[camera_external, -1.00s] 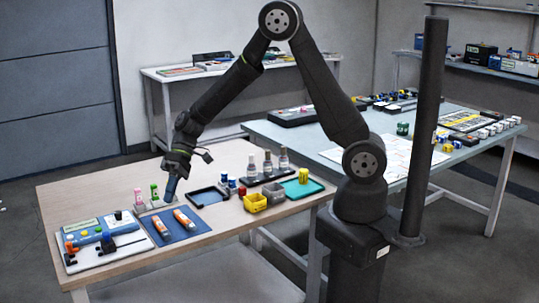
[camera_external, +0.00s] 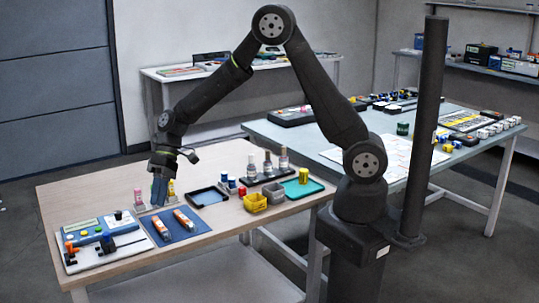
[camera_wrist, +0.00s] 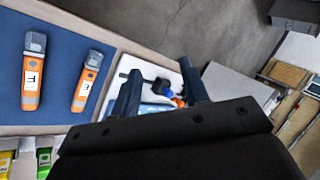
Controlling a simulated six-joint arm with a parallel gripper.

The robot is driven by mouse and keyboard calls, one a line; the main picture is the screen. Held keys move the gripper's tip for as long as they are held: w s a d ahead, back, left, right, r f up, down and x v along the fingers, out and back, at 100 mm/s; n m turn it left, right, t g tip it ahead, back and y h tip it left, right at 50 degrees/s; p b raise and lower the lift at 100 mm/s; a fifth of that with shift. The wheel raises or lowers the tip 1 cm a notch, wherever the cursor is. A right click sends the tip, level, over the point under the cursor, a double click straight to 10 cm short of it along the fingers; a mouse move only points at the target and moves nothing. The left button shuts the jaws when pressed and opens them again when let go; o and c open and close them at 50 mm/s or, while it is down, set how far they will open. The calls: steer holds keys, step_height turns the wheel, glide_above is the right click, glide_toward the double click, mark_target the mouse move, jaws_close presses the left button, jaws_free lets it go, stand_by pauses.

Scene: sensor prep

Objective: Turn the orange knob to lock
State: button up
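The white board (camera_external: 75,265) with a blue unit lies at the left front of the wooden table. At its left end I see small orange parts (camera_external: 70,248); I cannot tell which one is the knob. In the wrist view the board (camera_wrist: 148,70) is partly hidden behind my gripper, and a bit of orange (camera_wrist: 178,101) shows between the fingers. My gripper (camera_external: 159,197) points down, above the table behind the blue mat, apart from the board and to its right. In the wrist view my gripper (camera_wrist: 160,88) has its fingers spread, with nothing held.
Two orange handheld tools (camera_external: 184,219) lie on the blue mat (camera_external: 163,240) beside the board. A pink bottle (camera_external: 138,192) stands close to my gripper.

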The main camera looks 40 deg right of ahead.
steer(key=w+a+r+t+h, duration=0.1)
steer(key=w+a+t+h, duration=0.15)
steer(key=a, duration=0.85)
steer(key=t, duration=0.5)
glide_toward(69, 243)
steer(key=shift+m+y, duration=0.25)
steer(key=shift+m, duration=0.15)
steer(key=x, duration=0.7)
steer(key=shift+w+d+f, duration=0.1)
steer(key=shift+w+f, duration=0.1)
steer(key=shift+f, duration=0.25)
steer(key=shift+c, duration=0.2)
jaws_close()
